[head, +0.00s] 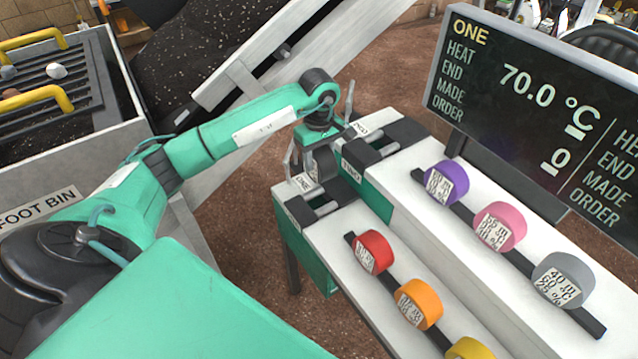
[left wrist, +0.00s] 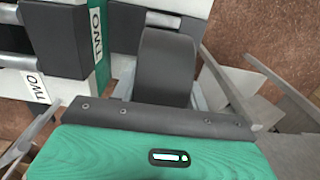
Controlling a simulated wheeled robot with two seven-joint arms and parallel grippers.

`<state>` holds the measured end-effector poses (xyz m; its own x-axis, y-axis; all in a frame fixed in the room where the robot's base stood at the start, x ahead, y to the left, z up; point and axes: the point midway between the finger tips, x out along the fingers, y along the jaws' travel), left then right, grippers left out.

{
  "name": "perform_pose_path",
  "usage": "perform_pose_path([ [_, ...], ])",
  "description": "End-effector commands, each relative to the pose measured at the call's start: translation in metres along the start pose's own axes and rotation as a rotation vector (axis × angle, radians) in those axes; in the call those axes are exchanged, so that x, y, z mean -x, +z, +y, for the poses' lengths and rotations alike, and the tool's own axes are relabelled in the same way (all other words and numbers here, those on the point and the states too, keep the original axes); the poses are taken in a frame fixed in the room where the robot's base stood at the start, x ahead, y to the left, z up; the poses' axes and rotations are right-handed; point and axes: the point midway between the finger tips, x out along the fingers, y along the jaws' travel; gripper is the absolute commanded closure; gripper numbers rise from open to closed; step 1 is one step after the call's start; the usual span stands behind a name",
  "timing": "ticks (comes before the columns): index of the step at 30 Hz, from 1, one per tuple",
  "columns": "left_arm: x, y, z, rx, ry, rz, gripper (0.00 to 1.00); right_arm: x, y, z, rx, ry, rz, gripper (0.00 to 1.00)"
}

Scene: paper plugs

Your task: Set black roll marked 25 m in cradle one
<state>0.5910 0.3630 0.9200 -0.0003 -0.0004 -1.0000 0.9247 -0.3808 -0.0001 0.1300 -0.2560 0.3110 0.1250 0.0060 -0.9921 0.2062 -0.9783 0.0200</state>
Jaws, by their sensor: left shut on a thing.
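My left gripper (head: 322,150) is shut on a black roll (head: 324,164), held at the cradle end of the stepped bench. The roll also shows in the left wrist view (left wrist: 167,68), just beyond the gripper's dark front edge. No 25 m marking is readable on it. The lower cradle (head: 318,206), labelled ONE, has dark blocks and pale bars just below the roll. I cannot tell whether the roll touches it. Cradle two (head: 385,143), labelled TWO, is on the higher step beside the roll; it also shows in the left wrist view (left wrist: 55,40). My right gripper is out of view.
Red (head: 371,252), orange (head: 418,303) and yellow (head: 468,350) rolls stand on the lower step. Purple (head: 446,183), pink (head: 500,227) and grey (head: 558,280) rolls stand on the upper step. A display (head: 540,105) reads 70.0 °C. A foot bin (head: 65,190) is at left.

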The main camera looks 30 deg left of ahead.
Motion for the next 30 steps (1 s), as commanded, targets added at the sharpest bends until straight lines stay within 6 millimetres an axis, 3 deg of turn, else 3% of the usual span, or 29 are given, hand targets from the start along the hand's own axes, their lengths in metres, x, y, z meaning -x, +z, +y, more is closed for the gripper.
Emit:
perform_pose_path([
  [6, -0.046, 0.001, -0.001, -0.002, -0.003, -0.002, 0.8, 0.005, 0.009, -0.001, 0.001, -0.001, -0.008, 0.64],
  [14, -0.066, 0.001, 0.0, -0.002, -0.001, -0.002, 0.8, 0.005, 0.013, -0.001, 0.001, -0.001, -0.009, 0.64],
  [21, -0.099, 0.001, 0.0, -0.001, -0.001, -0.002, 0.8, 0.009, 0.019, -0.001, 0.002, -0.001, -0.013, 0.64],
  [30, -0.102, 0.0, 0.0, -0.003, 0.0, 0.001, 0.8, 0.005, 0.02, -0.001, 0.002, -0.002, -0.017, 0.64],
])
